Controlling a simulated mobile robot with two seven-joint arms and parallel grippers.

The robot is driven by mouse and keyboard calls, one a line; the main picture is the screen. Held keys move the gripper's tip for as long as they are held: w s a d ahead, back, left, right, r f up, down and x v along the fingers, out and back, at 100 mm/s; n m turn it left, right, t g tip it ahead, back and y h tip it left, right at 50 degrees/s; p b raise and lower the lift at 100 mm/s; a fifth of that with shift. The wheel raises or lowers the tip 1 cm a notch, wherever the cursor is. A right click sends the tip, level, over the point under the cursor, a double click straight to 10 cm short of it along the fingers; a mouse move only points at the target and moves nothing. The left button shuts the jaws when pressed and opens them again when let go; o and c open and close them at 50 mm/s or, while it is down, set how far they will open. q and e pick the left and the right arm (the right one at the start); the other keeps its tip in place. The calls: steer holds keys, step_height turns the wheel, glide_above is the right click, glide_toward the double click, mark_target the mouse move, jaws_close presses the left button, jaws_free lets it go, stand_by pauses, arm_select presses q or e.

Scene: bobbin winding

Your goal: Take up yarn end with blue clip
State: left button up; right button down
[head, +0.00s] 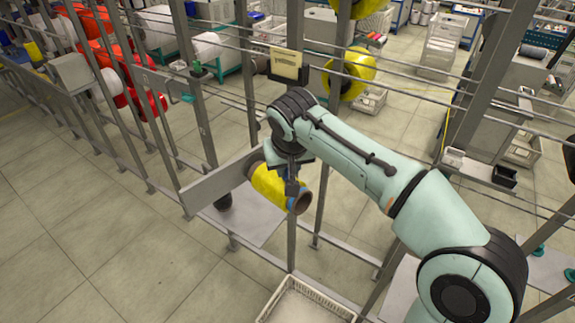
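My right arm reaches in from the right, and its gripper (291,188) points down at a yellow yarn bobbin (268,184) on the metal frame. The dark fingers overlap the bobbin's right end, by its brown tube end (300,203). I cannot tell whether they touch it, or whether they are open or shut. A small blue patch shows beside the gripper, too small to identify as the clip. I cannot make out a yarn end. My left gripper is out of view.
Grey posts and thin horizontal rods of the frame (196,90) surround the gripper. A larger yellow bobbin (350,72) hangs behind the wrist. Red bobbins (112,60) are at the upper left. A white basket (300,304) stands at the bottom. The tiled floor at the lower left is clear.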

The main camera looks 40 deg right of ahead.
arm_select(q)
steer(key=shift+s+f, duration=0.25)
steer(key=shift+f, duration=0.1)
arm_select(e)
steer(key=shift+f, duration=0.45)
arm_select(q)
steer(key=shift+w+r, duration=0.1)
arm_select(e)
steer(key=shift+r, duration=0.1)
steer(key=shift+w+r+p, duration=0.15)
steer(key=shift+r+p, duration=0.85)
steer(key=shift+r, duration=0.75)
steer(key=shift+w+r+p, duration=0.15)
steer(key=shift+r+p, duration=0.65)
steer(key=shift+r, duration=0.4)
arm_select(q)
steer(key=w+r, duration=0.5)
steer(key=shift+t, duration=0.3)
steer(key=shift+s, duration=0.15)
arm_select(e)
steer(key=shift+f, duration=0.15)
